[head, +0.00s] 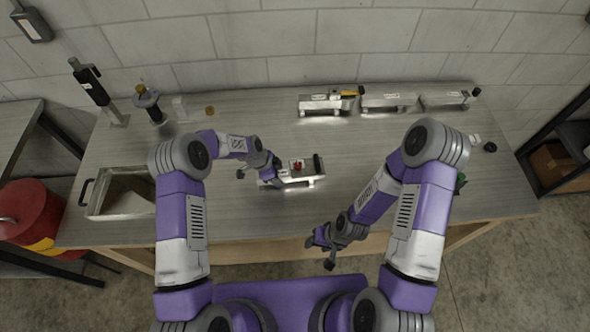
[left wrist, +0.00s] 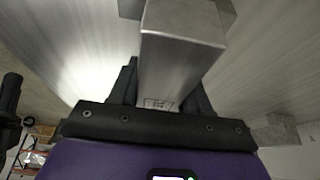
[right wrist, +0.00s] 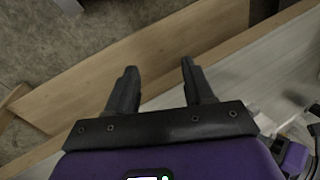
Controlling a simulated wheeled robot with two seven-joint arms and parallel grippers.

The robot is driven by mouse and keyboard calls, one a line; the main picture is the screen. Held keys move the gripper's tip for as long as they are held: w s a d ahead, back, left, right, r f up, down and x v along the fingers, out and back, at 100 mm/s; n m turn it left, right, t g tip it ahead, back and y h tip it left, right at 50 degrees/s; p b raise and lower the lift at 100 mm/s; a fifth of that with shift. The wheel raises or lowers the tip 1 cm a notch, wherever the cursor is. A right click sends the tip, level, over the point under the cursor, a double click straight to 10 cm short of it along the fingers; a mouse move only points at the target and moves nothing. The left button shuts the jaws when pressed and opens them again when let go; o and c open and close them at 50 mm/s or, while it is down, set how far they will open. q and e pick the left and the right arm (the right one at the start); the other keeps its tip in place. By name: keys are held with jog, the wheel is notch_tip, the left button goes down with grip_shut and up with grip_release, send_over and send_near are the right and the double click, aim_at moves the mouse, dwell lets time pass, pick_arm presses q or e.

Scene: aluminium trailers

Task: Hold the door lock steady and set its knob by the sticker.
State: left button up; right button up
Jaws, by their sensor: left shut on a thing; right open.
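The door lock (head: 300,179) is a silver metal block near the middle of the workbench. It has a small label and a red part (head: 297,164) on top, and a black upright part, probably its knob (head: 318,163), at its right end. The sticker is too small to read. My left gripper (head: 268,174) is shut on the lock's left end; in the left wrist view the metal body (left wrist: 180,55) runs between its fingers. My right gripper (head: 323,250) is open and empty, over the bench's front edge; its spread fingers (right wrist: 158,68) show in the right wrist view.
Several similar metal units (head: 388,101) stand along the back of the bench. A metal tray (head: 100,207) is at the left, with a black-handled tool (head: 92,88) behind it. A red container (head: 32,212) stands beyond the left side. The bench right of the lock is mostly clear.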

aim_at(298, 164)
jog(key=w+r+n, duration=0.1)
jog(key=w, duration=0.3)
jog(key=w+r+n, duration=0.2)
jog(key=w, duration=0.2)
jog(key=w+r+n+t, duration=0.1)
jog(key=w+r+n, duration=0.1)
jog(key=w, duration=0.1)
jog(key=shift+w+a+r, duration=0.25)
jog(key=shift+w, duration=0.15)
jog(key=w+r+n+t, duration=0.1)
jog(key=w+r+n, duration=0.6)
jog(key=w+r, duration=0.45)
jog(key=shift+h, duration=0.4)
jog(key=x, duration=1)
jog(key=shift+w+a+f, duration=0.25)
jog(key=shift+w, duration=0.1)
grip_shut()
